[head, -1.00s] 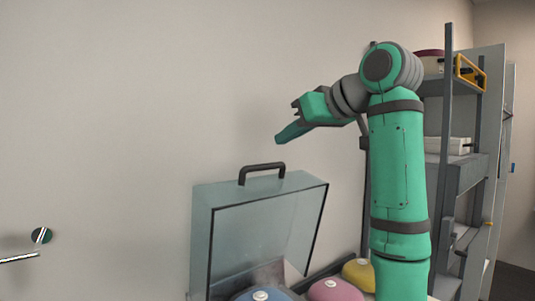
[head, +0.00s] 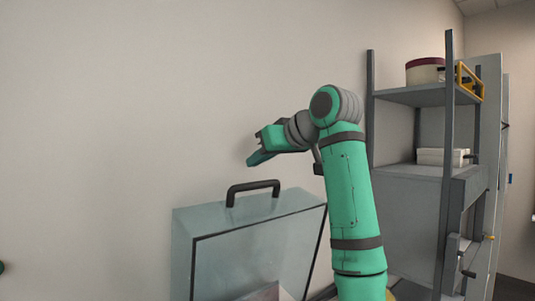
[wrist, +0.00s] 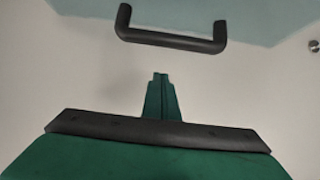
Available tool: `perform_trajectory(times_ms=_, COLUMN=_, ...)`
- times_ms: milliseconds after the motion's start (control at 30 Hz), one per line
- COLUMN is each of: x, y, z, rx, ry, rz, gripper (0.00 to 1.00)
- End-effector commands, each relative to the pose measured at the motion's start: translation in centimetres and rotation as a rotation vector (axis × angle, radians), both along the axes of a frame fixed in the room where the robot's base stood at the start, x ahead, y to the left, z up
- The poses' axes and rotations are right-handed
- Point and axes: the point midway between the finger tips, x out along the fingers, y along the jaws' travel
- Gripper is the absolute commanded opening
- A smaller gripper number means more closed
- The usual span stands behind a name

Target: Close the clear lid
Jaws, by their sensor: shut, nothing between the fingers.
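The clear lid (head: 255,245) stands raised, tilted up in front of the wall, with a dark handle (head: 253,188) on its upper edge. My gripper (head: 250,161) is shut and empty, above the handle and apart from it in the head view. In the wrist view my gripper's fingers (wrist: 160,80) are together, pointing toward the handle (wrist: 170,38), with a gap between them. Part of the clear lid (wrist: 210,12) shows behind the handle at the top. The lower part of the lid and what it is attached to are cut off by the head view's bottom edge.
A grey shelf unit (head: 410,170) stands at the right, holding a round box (head: 425,73), a yellow frame (head: 469,80) and a white box (head: 440,156). A plain wall (head: 100,110) lies behind. The space left of my gripper is free.

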Motion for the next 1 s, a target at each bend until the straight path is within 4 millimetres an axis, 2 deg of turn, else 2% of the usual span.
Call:
perform_trajectory(times_ms=100, x=1.0, y=0.6, z=-0.9, rx=0.000, ry=0.000, rz=-0.001, gripper=0.00)
perform_trajectory(times_ms=400, x=-0.9, y=-0.7, z=-3.0, rx=0.000, ry=0.000, rz=-0.001, gripper=0.00)
perform_trajectory(times_ms=1000, x=-1.3, y=-0.9, z=-3.6, rx=0.004, ry=-0.006, rz=0.002, gripper=0.00)
